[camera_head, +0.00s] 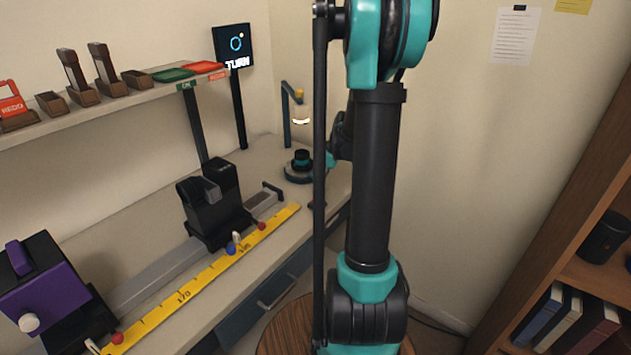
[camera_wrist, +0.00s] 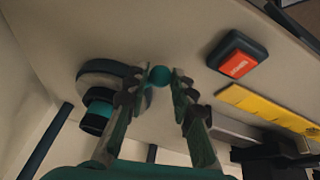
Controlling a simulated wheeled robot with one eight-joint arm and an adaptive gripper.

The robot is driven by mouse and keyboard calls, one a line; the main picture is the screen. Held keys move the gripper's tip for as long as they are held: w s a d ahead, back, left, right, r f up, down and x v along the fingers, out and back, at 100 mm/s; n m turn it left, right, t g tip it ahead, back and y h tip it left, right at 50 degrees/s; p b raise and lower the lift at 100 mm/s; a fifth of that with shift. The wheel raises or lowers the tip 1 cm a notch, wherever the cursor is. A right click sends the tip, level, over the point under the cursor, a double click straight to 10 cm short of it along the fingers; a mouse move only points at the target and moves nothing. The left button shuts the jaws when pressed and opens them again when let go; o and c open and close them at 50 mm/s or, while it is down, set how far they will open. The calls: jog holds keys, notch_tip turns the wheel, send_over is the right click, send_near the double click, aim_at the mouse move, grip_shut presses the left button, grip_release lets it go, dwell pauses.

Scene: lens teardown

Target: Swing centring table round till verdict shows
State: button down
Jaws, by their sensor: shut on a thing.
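The centring table (camera_head: 299,170) stands on the bench at the back right in the head view, a dark round base with a black and teal piece on top. In the wrist view the table (camera_wrist: 98,78) is left of my fingers, a grey disc with a dark, teal-banded cylinder. My gripper (camera_wrist: 156,82) is shut on a small teal round knob (camera_wrist: 160,75) beside the disc. How the knob joins the table is hidden by a finger. In the head view my arm hides most of the gripper. The screen (camera_head: 235,46) shows a blue ring with a dot and reads "TURN".
A lamp (camera_head: 300,105) stands behind the table. A yellow ruler (camera_head: 205,275), a rail with a black carriage (camera_head: 215,200) and a purple unit (camera_head: 40,280) lie to the left. A red-topped button (camera_wrist: 238,62) is right of my fingers. A shelf (camera_head: 130,97) runs above.

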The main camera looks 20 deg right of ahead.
jog(key=shift+w+d+n+g+y, duration=0.15)
jog(key=shift+w+d+n, duration=0.1)
jog(key=shift+d+n, duration=0.35)
jog(key=shift+w+d+n+g+y, duration=0.1)
jog(key=shift+w+d+n+y, duration=0.15)
jog(key=shift+d+n, duration=0.35)
jog(key=shift+w+d+n+g+y, duration=0.15)
jog(key=shift+w+d+n, duration=0.15)
jog(key=shift+d+n, duration=0.3)
jog(key=shift+w+d+n+g+y, duration=0.15)
jog(key=shift+w+d+n+g, duration=0.15)
jog(key=shift+w+d+n, duration=0.4)
jog(key=shift+w+d+n+g+y, duration=0.1)
jog(key=shift+w+d+n+g, duration=0.3)
jog(key=shift+d+n, duration=0.5)
jog(key=shift+w, duration=0.15)
jog(key=c, duration=1.3)
grip_release()
jog(key=v, duration=1.2)
jog(key=shift+a, duration=0.1)
